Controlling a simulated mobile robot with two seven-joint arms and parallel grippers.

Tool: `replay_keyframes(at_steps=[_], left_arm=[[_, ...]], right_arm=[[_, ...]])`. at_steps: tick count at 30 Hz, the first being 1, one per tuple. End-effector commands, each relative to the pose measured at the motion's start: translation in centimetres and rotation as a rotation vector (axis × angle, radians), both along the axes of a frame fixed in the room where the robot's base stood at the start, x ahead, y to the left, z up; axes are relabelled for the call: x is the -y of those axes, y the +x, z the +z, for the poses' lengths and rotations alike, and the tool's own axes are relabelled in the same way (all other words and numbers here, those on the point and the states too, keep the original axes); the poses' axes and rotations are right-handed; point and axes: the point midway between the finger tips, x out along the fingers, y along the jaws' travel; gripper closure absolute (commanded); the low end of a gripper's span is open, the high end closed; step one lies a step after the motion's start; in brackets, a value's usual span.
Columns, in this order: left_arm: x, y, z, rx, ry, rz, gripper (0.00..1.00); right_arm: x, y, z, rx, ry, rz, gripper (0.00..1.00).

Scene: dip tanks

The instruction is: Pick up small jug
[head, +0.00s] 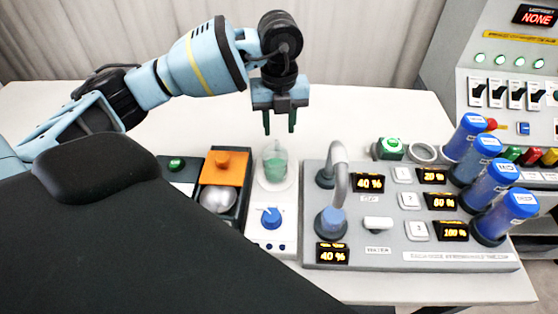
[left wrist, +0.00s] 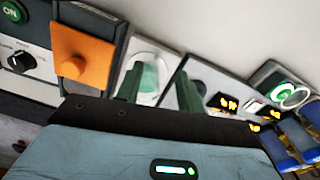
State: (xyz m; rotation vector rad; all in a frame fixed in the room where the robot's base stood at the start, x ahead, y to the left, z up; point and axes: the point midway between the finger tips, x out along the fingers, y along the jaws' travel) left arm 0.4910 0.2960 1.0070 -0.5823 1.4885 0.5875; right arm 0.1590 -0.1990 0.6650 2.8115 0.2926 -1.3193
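The small jug (head: 275,162) is a clear vessel with green liquid in it. It stands on the white hotplate-like unit (head: 286,184) in the middle of the table. My left gripper (head: 279,128) points down above the jug, its two green fingers apart with nothing between them. In the left wrist view the jug (left wrist: 150,76) shows beyond the fingers of the gripper (left wrist: 160,90), partly hidden by one of them. My right gripper is not in view.
Left of the jug is a dark unit with an orange lid (head: 222,168) and a silver dome (head: 218,200). Right is a grey panel (head: 388,225) with a curved tap (head: 340,170) and several blue cylinders (head: 490,190). The table behind the jug is clear.

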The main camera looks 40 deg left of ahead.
Motion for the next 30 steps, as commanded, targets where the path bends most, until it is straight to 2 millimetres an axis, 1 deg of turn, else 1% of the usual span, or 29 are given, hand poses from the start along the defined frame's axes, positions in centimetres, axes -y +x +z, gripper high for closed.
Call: replay_keyframes(at_steps=[4, 9, 14, 16, 24, 27, 30], left_arm=[[0.0, 0.0, -0.8, -0.003, -0.001, -0.001, 0.62], [0.0, 0.0, -2.5, -0.003, -0.003, -0.002, 0.62], [0.0, 0.0, -2.8, -0.002, -0.003, -0.002, 0.62], [-0.1, 0.0, -3.3, -0.003, -0.003, -0.001, 0.62], [-0.6, 0.0, -6.9, -0.003, -0.003, -0.001, 0.62], [-0.6, 0.0, -7.7, -0.002, -0.003, -0.002, 0.62], [-0.6, 0.0, -7.9, -0.001, -0.005, -0.002, 0.62]], right_arm=[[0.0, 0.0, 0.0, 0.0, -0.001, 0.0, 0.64], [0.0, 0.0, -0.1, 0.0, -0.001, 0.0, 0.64], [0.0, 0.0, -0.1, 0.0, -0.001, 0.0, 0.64], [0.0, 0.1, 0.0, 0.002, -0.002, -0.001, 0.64], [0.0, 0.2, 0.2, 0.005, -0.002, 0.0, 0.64], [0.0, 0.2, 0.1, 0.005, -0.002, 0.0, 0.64], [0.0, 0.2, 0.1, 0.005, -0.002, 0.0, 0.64]])
